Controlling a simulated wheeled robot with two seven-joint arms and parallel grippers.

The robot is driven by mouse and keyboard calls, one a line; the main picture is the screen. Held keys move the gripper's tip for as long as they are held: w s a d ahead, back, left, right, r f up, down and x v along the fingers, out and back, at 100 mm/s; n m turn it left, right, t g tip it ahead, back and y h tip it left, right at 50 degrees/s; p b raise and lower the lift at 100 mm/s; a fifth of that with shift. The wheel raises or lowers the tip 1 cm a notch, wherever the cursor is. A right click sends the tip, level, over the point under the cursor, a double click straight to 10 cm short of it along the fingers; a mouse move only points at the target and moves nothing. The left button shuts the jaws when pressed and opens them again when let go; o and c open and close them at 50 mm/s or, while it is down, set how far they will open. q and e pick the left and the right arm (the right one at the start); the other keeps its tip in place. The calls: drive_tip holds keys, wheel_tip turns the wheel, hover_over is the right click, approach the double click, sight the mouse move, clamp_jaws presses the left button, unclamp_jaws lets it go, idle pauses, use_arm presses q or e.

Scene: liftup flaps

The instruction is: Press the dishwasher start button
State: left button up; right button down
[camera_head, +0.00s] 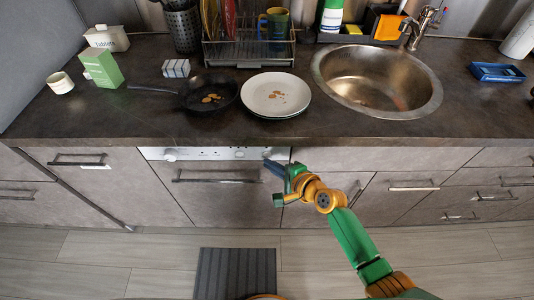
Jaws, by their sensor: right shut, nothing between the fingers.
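The dishwasher (215,195) is built in under the counter, with a dark bar handle across its front. Its pale control strip (205,154) runs along the top edge and carries small knobs and marks. My right gripper (267,163) is shut and empty, with its tip at the right part of the control strip. It covers that part of the strip, so the start button cannot be made out, nor whether the tip touches the panel. My right arm is green and orange and comes in from the lower right. My left gripper is not in view.
The counter edge (330,141) overhangs just above the strip. On the counter are a black pan (213,92), stacked plates (276,96), a dish rack (248,52) and a round sink (377,80). Drawers flank the dishwasher. A grey mat (235,272) lies on the floor.

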drive_tip(key=shift+w, duration=0.15)
idle(0.4)
drive_tip(key=shift+w, duration=0.3)
drive_tip(key=shift+w+b, duration=0.3)
drive_tip(key=shift+b, duration=0.1)
idle(0.4)
idle(0.3)
drive_tip(key=shift+s+r+p, duration=0.1)
drive_tip(key=shift+s+p, duration=0.25)
drive_tip(key=shift+p, duration=0.05)
drive_tip(key=shift+s, duration=0.4)
